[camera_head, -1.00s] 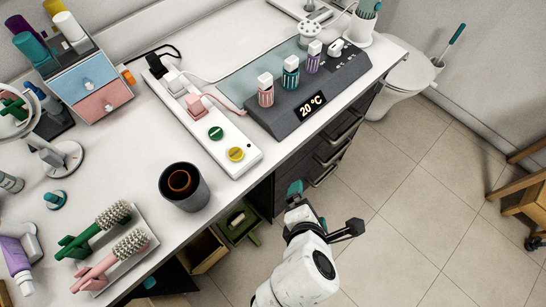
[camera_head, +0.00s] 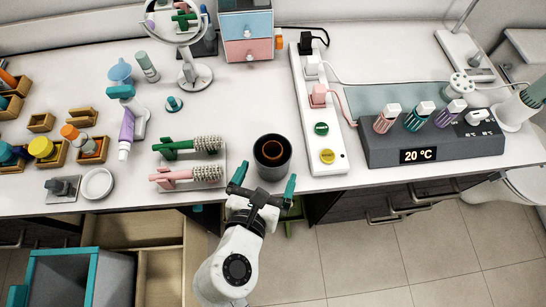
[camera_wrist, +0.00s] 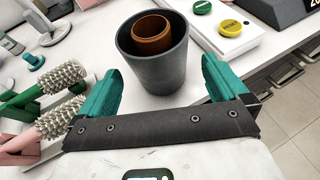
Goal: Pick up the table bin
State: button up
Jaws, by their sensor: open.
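The table bin is a dark grey round cup (camera_head: 272,177) with a brown-orange ring or smaller cup inside. It stands upright near the front edge of the white vanity top, right of the brushes. It also shows at the top middle of the wrist view (camera_wrist: 158,76). My gripper (camera_head: 266,180) is just in front of the bin at the table's edge. Its green fingers are spread wide. In the wrist view the open jaws (camera_wrist: 160,92) face the bin, one finger toward each side, with nothing held. I cannot tell whether either finger touches it.
A green brush (camera_head: 186,148) and a pink brush (camera_head: 186,176) lie close left of the bin. A white power strip (camera_head: 316,122) lies to the right, with a grey heater station (camera_head: 440,146) beyond. An open drawer (camera_head: 130,228) is below left. The top behind the bin is clear.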

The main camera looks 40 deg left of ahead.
aim_at(270, 165)
jog(key=shift+r+x, duration=0.2)
jog(key=shift+x, duration=2.95)
jog(key=shift+a, duration=0.15)
jog(key=c, duration=0.5)
